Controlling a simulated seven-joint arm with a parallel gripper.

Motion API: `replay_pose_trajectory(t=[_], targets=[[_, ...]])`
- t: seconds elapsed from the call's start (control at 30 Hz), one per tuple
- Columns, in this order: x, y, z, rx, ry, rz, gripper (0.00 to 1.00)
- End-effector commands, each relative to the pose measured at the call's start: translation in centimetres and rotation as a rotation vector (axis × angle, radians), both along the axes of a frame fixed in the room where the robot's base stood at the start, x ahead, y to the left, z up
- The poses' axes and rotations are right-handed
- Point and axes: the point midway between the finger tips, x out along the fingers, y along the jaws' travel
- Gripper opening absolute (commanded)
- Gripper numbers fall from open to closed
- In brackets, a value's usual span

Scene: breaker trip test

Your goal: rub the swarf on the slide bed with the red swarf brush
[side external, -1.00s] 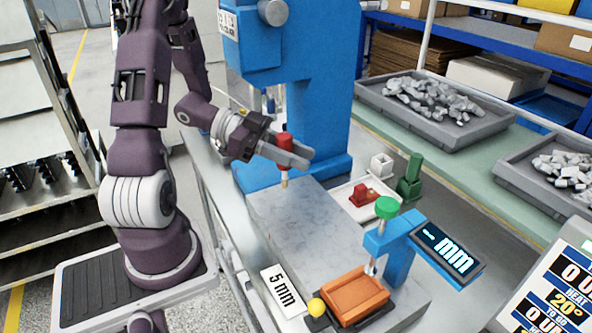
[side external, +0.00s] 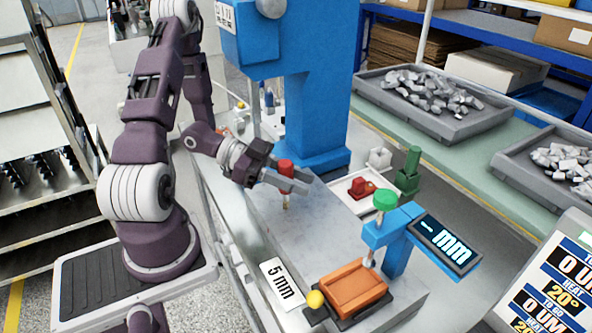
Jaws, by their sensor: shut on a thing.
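The red swarf brush (side external: 286,169) is upright in my gripper (side external: 292,179), with its red handle above the fingers and a pale tip below. My gripper is shut on it, over the far end of the grey stone slab (side external: 305,225). The tip is at or just above the slab top; I cannot tell if it touches. An orange tray-like slide (side external: 352,289) sits on a dark base (side external: 320,314) with a yellow knob at the slab's near end, well away from the brush. I take this for the slide bed. I cannot make out any swarf on it.
A blue gauge stand (side external: 396,250) with a green knob and a display rises beside the orange slide. A "5 mm" card (side external: 281,283) lies at the slab's left. A blue press (side external: 315,90) stands behind. A white tray (side external: 362,203) holds a red part.

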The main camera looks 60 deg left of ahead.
Motion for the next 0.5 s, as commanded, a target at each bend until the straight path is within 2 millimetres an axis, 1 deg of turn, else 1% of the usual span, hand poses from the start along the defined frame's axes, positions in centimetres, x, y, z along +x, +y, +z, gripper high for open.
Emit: replay_pose_trajectory(t=[0.4, 0.5], targets=[[-0.1, -4.0, 1.2, 0.001, 0.002, -0.003, 0.00], [-0.1, -4.9, 1.2, -0.002, 0.003, -0.002, 0.00]])
